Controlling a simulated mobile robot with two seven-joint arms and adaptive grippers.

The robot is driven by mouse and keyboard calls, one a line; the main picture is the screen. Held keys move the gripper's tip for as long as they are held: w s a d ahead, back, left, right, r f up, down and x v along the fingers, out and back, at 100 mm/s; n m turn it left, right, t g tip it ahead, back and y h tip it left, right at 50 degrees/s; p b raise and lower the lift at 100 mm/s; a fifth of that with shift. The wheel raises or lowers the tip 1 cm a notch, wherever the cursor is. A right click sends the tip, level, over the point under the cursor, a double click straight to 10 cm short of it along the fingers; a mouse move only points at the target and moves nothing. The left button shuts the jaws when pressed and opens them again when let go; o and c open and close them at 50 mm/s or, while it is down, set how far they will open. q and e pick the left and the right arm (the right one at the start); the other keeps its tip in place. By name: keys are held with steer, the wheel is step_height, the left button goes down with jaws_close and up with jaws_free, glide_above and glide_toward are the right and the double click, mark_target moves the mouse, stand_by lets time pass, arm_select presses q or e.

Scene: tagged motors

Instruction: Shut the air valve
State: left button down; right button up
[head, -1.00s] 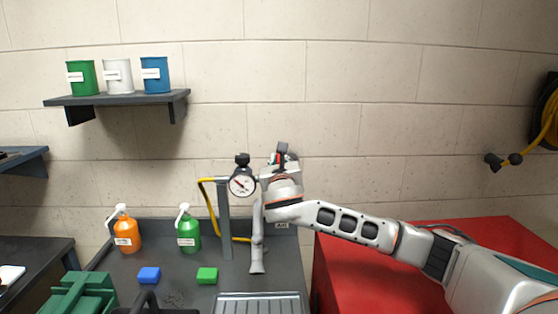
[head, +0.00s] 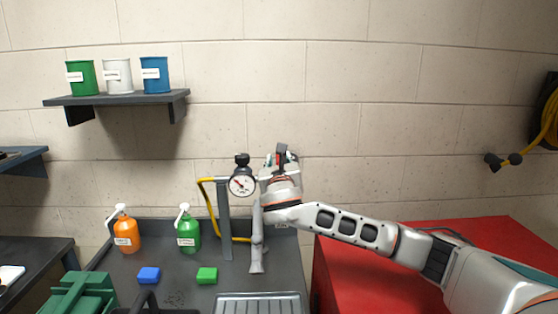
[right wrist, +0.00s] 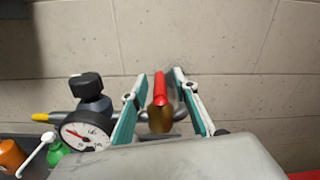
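The air valve's red lever handle (right wrist: 159,88) shows in the right wrist view, pointing away from the camera, with a brass-coloured part at its near end. My right gripper (right wrist: 158,76) is open, with one teal-and-grey finger on each side of the handle. A gap shows on both sides of it. In the head view my right gripper (head: 283,154) is beside the pressure gauge (head: 242,184), and the wrist hides most of the valve. The gauge (right wrist: 85,131) also shows at the left in the wrist view. My left gripper is not in view.
A grey post (head: 225,228) with a yellow hose (head: 211,207) stands beside the valve. A red cabinet (head: 350,285) lies under my right arm.

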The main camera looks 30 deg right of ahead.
steer(key=v, duration=0.6)
steer(key=shift+s, duration=0.35)
steer(key=shift+a+f, duration=0.1)
steer(key=shift+a, duration=0.1)
